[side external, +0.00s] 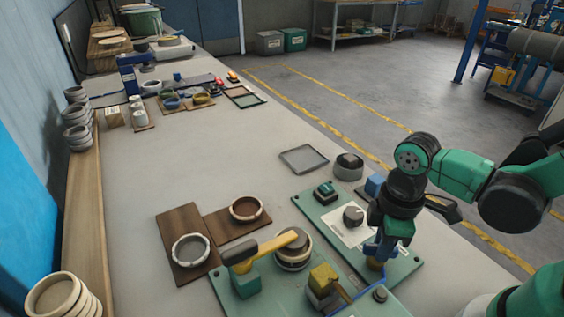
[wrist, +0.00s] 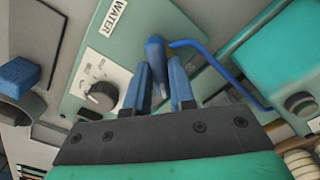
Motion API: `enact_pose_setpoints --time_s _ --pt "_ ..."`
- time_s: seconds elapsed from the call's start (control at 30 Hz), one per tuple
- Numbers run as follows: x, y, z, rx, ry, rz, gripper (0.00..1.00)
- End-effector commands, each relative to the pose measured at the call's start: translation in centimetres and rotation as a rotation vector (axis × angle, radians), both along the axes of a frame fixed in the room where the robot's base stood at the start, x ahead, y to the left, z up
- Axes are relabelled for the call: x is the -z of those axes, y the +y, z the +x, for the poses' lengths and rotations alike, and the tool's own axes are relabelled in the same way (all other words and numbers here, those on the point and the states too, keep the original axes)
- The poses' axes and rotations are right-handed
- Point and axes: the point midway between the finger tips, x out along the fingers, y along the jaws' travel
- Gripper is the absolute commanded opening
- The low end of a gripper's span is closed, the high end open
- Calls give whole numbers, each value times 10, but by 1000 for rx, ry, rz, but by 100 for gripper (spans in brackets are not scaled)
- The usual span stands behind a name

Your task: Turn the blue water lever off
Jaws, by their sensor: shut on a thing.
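The blue water lever (wrist: 155,48) stands on a green panel (wrist: 85,72) that bears a WATER label (wrist: 116,15) in the wrist view. My gripper (wrist: 160,68) has one blue finger on each side of the lever and is shut on it. In the side external view my gripper (side external: 377,254) points down at the right part of the green panel (side external: 402,268). There the fingers hide most or all of the lever, and its angle cannot be told.
A dark knob (side external: 353,215) sits close to the gripper on the panel. A blue pipe (wrist: 222,68) runs beside the lever. The middle of the bench is clear.

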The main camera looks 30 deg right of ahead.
Motion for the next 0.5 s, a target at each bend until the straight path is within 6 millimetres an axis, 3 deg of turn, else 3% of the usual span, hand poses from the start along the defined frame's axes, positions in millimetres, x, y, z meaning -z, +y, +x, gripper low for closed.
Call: enact_pose_setpoints --time_s 0.5 --pt "0 0 0 484 -1 2 0"
